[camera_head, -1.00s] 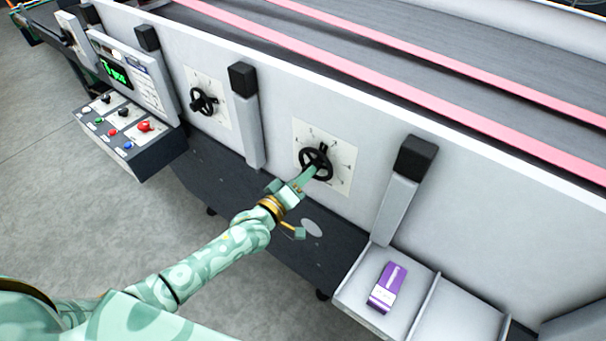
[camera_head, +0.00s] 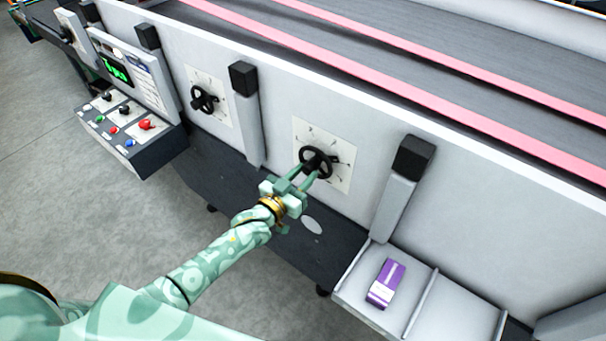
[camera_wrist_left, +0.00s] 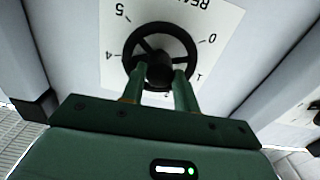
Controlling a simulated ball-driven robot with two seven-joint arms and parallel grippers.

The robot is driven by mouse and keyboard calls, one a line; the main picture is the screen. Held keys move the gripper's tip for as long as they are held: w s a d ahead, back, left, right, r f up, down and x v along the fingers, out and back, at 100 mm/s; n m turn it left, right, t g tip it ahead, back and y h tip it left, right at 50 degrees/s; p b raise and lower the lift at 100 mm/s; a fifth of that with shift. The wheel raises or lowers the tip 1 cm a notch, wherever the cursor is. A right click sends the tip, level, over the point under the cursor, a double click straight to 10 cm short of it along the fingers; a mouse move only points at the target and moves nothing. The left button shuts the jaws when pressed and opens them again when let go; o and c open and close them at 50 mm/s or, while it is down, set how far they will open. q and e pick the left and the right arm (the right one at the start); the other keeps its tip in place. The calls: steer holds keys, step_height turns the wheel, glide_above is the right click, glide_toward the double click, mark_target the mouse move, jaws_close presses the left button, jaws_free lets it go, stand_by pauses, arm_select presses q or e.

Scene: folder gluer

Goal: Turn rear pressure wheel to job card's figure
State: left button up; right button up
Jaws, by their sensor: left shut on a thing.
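The rear pressure wheel (camera_head: 327,153) is a black spoked handwheel on a white dial plate (camera_head: 342,178) on the machine's side. In the left wrist view, the wheel (camera_wrist_left: 190,42) shows against its dial (camera_wrist_left: 228,22), which appears upside down with "REA" and the figures 0, 1, 4 and 5 readable. My left gripper (camera_head: 308,174) is at the wheel's lower side. Its two fingers (camera_wrist_left: 165,78) lie either side of the dark hub or grip and are shut on the wheel. The exact contact is partly hidden. My right gripper is out of view.
A second black wheel (camera_head: 203,99) is on the panel to the left. Grey posts (camera_head: 247,120) flank the wheel. A purple box (camera_head: 386,284) lies in a grey tray (camera_head: 350,290).

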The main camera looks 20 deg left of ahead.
arm_select(q)
steer(key=shift+s+f+m, duration=0.1)
steer(key=shift+f+m, duration=0.05)
steer(key=shift+m, duration=1.05)
steer(key=o, duration=1)
steer(key=shift+c, duration=0.2)
steer(key=b+v, duration=0.1)
steer(key=v, duration=1.5)
steer(key=shift+s, duration=0.15)
